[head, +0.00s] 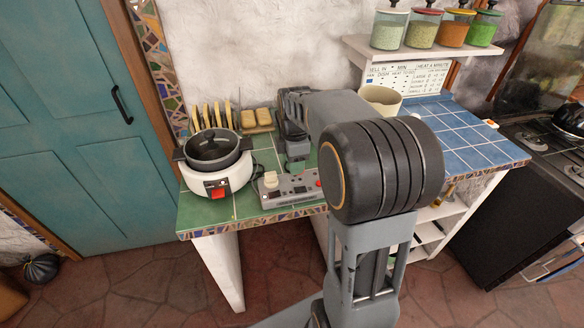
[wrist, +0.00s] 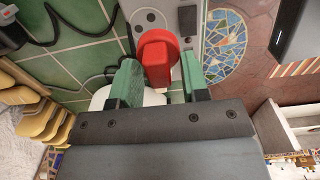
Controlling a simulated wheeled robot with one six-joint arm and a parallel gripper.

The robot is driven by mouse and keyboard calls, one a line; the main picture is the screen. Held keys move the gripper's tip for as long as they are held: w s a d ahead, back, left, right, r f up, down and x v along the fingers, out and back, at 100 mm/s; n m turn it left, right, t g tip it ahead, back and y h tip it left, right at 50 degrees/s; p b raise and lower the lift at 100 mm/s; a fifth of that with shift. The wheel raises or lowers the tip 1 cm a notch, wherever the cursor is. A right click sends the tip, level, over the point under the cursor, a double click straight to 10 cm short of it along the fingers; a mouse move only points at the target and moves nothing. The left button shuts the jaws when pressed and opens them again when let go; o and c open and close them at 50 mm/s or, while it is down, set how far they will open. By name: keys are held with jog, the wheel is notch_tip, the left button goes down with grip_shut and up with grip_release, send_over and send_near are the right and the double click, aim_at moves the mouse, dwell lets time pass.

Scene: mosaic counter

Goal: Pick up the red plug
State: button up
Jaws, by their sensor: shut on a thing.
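The red plug (wrist: 157,62) shows in the wrist view between the two green fingertips of my gripper (wrist: 159,82). The fingers flank its body and are shut on it; its rounded far end points up in the picture. The grey power strip (wrist: 155,17) lies beyond it, with round socket faces. I cannot tell whether the plug still touches the strip. In the head view my gripper (head: 297,164) points down just above the power strip (head: 292,197), and the plug cannot be made out in it.
A white plug (head: 271,179) stands at the strip's left end. A white cooker with a dark pot (head: 213,152) stands left, before a rack of bread slices (head: 213,116). Black cable (wrist: 88,83) runs over the green tiles. The counter's front edge (head: 245,224) is close to the strip.

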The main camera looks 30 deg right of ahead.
jog(key=s+a+r, duration=0.1)
jog(key=s+r, duration=0.3)
jog(key=s, duration=0.2)
jog(key=s+a+r+b, duration=0.1)
jog(key=s+r, duration=0.3)
jog(key=s, duration=0.2)
jog(key=shift+s, duration=0.25)
jog(key=shift+w+a, duration=0.1)
